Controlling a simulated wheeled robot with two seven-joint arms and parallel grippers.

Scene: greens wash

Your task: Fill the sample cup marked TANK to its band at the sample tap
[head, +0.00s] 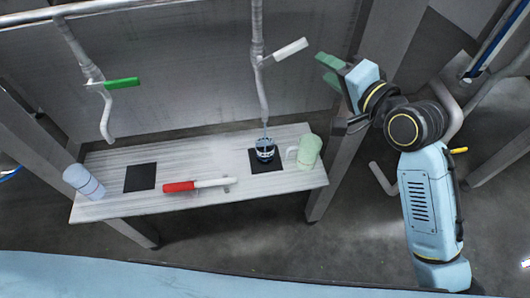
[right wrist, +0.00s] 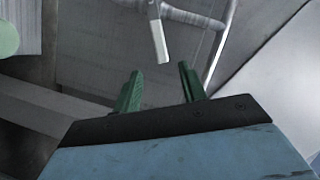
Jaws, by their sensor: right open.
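A clear cup (head: 265,151) with dark bands stands upright on the right black pad (head: 280,162), under the spout of the right tap (head: 262,85). A thin bluish stream seems to run from the spout into it. Its liquid level against the bands is too small to tell, and I can read no TANK mark. This tap's pale lever (head: 291,48) sticks out to the right; it also shows in the right wrist view (right wrist: 160,42). My right gripper (head: 329,70) is open and empty, right of the lever and apart from it. My left gripper is out of view.
The left tap (head: 94,75) has a green lever (head: 122,83) above an empty black pad (head: 140,177). On the bench (head: 110,206) are a pale blue cup (head: 83,181), a red-and-white tool (head: 198,185) and a green mug (head: 310,151) close beside the clear cup.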

